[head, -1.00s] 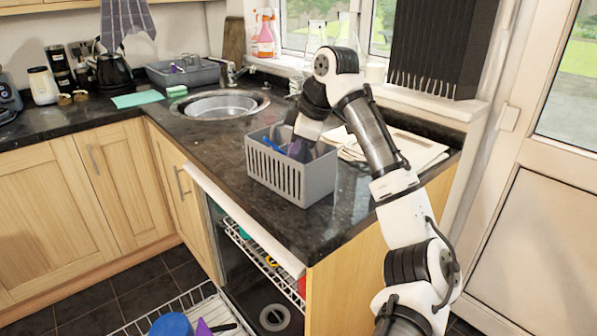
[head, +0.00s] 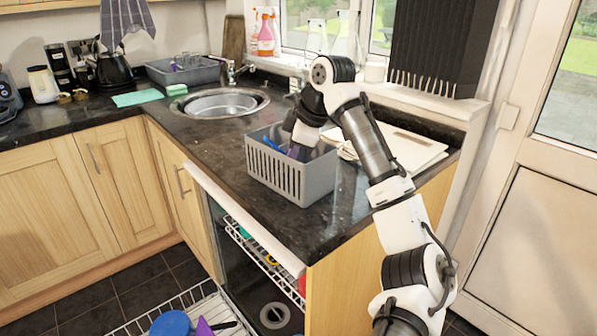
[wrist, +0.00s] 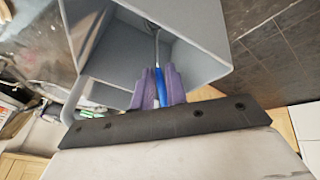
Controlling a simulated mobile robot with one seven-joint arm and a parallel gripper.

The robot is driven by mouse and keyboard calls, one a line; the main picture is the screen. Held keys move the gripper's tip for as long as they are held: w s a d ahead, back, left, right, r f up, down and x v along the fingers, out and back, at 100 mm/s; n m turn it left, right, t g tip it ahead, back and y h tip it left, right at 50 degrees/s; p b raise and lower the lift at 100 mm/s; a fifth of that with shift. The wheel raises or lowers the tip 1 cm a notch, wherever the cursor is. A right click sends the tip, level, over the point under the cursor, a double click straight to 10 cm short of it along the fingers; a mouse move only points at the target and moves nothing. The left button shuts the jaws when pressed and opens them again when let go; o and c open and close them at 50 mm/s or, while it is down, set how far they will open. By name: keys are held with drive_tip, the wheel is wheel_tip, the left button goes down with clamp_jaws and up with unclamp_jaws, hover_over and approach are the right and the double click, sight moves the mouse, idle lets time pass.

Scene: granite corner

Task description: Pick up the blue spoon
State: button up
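The blue spoon (head: 272,144) is in the grey basket (head: 275,176) on the dark worktop. Its blue handle (wrist: 160,88) and thin metal stem show in the wrist view. My gripper (head: 294,151) reaches down into the basket from the right. In the wrist view its purple fingers (wrist: 159,82) stand on both sides of the blue handle, with no clear gap, and look shut on it. The stem runs up from the fingers toward the basket's inner wall. The spoon's bowl end is hard to make out.
A round sink (head: 222,104) lies behind the basket at left. Papers (head: 415,150) lie to its right, behind my arm. An open dishwasher with a pulled-out rack (head: 190,308) is below the worktop. The worktop in front of the basket is clear.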

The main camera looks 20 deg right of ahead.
drive_tip(key=shift+c, duration=0.4)
clamp_jaws()
drive_tip(key=shift+r, duration=0.1)
